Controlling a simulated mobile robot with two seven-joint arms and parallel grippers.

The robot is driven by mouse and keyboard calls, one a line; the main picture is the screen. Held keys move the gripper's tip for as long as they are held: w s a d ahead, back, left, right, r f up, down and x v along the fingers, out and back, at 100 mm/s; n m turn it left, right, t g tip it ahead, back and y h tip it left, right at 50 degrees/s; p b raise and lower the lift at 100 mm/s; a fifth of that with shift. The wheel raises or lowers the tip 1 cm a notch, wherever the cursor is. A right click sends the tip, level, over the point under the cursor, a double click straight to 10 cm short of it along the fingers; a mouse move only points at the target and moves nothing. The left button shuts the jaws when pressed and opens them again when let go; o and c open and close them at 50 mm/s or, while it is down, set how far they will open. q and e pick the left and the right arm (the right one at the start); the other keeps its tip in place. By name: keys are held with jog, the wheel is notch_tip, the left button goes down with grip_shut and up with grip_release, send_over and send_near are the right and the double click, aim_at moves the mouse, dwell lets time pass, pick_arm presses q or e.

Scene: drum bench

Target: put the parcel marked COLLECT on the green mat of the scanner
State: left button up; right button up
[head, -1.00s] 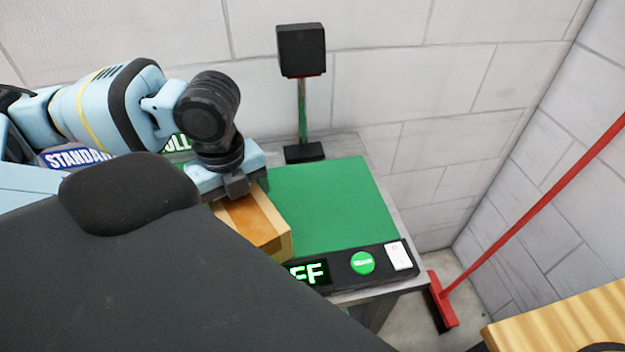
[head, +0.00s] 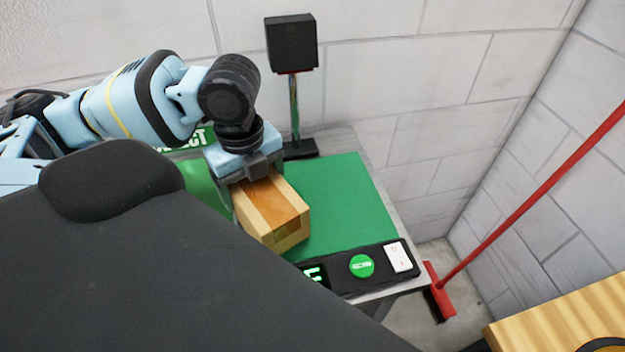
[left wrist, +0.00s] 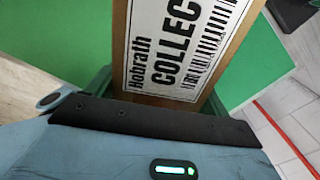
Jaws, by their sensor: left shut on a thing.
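The parcel (head: 285,206) is a brown box with lighter sides. Its white label in the left wrist view reads "Hobrath COLLECT" beside a barcode (left wrist: 180,45). My left gripper (head: 252,182) is shut on the parcel. The parcel is over the left part of the scanner's green mat (head: 345,200); I cannot tell whether it touches the mat. The mat also shows on both sides of the parcel in the left wrist view (left wrist: 262,62). My right gripper is not in view.
The scanner's front panel has a green button (head: 361,266), a white switch (head: 398,257) and a partly hidden display. A black-headed post (head: 292,45) stands behind the mat. A green sign (head: 196,139) ending "ECT" is at left. A red broom (head: 525,215) and wooden surface (head: 560,320) are right.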

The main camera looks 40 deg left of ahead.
pick_arm(q)
jog(key=w+d, duration=0.5)
jog(key=w, duration=0.4)
jog(key=shift+w+d+f, duration=0.15)
jog(key=shift+f, duration=0.25)
jog(key=f, duration=0.3)
jog(key=shift+w+d+f+b, duration=0.2)
jog(key=shift+w+f+b, duration=0.1)
jog(key=shift+w, duration=0.1)
jog(key=o, duration=1.2)
jog(key=shift+f, duration=0.15)
jog(key=o, duration=0.4)
